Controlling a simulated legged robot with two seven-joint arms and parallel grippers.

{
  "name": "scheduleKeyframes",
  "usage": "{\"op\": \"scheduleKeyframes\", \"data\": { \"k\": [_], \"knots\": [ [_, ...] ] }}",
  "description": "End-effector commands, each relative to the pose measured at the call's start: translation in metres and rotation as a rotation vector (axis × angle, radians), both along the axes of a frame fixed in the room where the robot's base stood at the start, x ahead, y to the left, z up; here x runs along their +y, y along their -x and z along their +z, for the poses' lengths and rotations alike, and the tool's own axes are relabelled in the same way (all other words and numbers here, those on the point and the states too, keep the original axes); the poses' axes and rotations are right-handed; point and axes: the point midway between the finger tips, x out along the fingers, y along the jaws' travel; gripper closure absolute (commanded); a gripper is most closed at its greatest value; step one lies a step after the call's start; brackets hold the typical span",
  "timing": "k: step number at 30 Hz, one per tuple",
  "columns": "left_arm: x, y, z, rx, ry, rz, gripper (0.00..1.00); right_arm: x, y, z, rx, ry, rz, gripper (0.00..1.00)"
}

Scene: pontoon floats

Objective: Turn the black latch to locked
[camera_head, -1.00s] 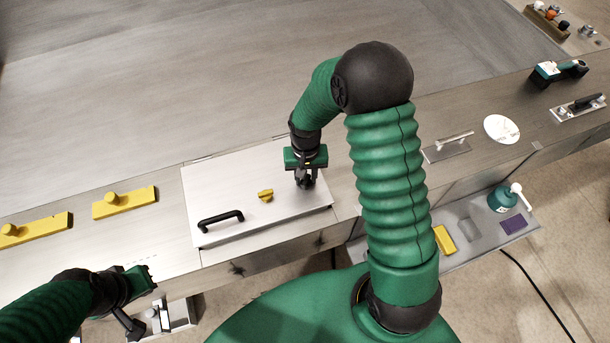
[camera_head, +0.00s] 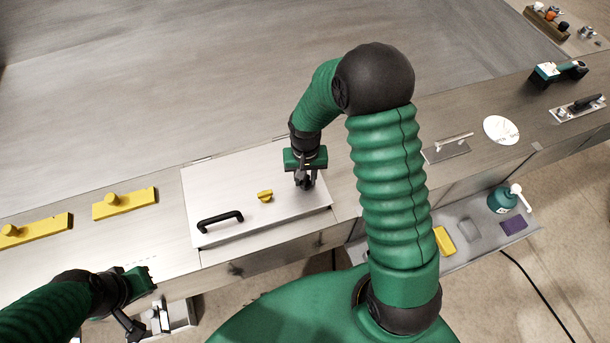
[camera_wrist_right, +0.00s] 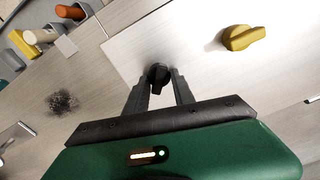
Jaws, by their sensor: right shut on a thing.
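The black latch (camera_wrist_right: 158,76) is a small dark knob near the edge of the pale hatch panel. In the right wrist view it sits between the fingertips of my right gripper (camera_wrist_right: 160,84), which is shut on it. In the head view my right gripper (camera_head: 304,183) points down at the panel's right part and mostly hides the latch. A yellow latch (camera_head: 265,196) sits to its left on the same panel (camera_head: 225,185); it also shows in the right wrist view (camera_wrist_right: 240,38). My left gripper (camera_head: 142,299) is at the lower left, off the panel; its jaws are unclear.
A black handle (camera_head: 220,221) is at the panel's front left. Yellow plates with knobs (camera_head: 124,202) lie to the left. A trowel (camera_head: 448,146) and a white disc (camera_head: 501,129) lie to the right. A lower shelf (camera_head: 480,250) holds a green bottle (camera_head: 502,199).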

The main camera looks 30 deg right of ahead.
Motion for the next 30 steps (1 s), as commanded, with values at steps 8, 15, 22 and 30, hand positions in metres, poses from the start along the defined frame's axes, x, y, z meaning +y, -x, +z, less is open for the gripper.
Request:
{"op": "scheduleKeyframes", "data": {
  "k": [8,15,22,30],
  "knots": [
    [0.0,0.0,0.0,0.0,0.0,0.0,1.0,0.002,0.0059,-0.0021,0.017,-0.003,0.001,1.0],
    [0.0,0.0,0.0,0.0,0.0,0.0,1.0,0.002,0.0056,-0.0021,0.016,-0.004,0.001,0.62],
    [0.0,0.0,0.0,0.0,0.0,0.0,1.0,0.0003,0.002,-0.0016,0.009,-0.002,0.0,0.48],
    [0.0,0.0,-0.0037,0.0,0.0,0.0,1.0,-0.0006,-0.0008,0.0054,0.005,-0.001,0.0,0.48]
  ]
}}
